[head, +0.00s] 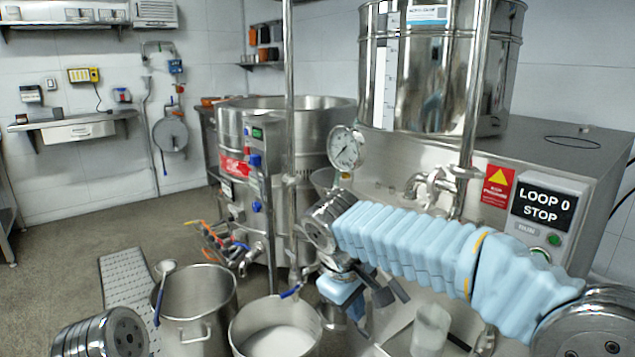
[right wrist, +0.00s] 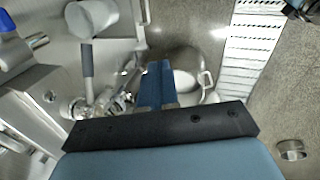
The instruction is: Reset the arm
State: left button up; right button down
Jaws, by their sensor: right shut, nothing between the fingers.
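My right arm, in a light blue ribbed sleeve (head: 430,240), reaches from the lower right across the front of the steel machine. Its gripper (head: 354,309) hangs at the arm's end, above and to the right of a pot with white contents (head: 275,342). The right wrist view shows the two fingers (right wrist: 157,72) pressed together with nothing between them. Part of the gripper is hidden in the head view by its own wrist. A metal joint of my left arm (head: 100,335) shows at the lower left; the left gripper is out of view.
A taller steel pot (head: 208,320) with a ladle (head: 165,268) stands left of the white-filled pot. A clear beaker (head: 430,330) is below my right forearm. Open floor lies left.

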notch_tip(320, 180, down, 26)
jog(key=s+m+g+y, duration=0.2)
jog(key=s+g+y, duration=0.1)
jog(key=y, duration=0.1)
jog(key=s+d+f+m+t+y, duration=0.1)
jog(key=s+d+f+m, duration=0.3)
jog(key=s+f, duration=1.2)
jog(key=f+m+y, duration=0.1)
jog(key=f+m, duration=0.1)
jog(key=m, duration=0.2)
jog(key=shift+y, duration=0.4)
jog(key=shift+r, duration=0.1)
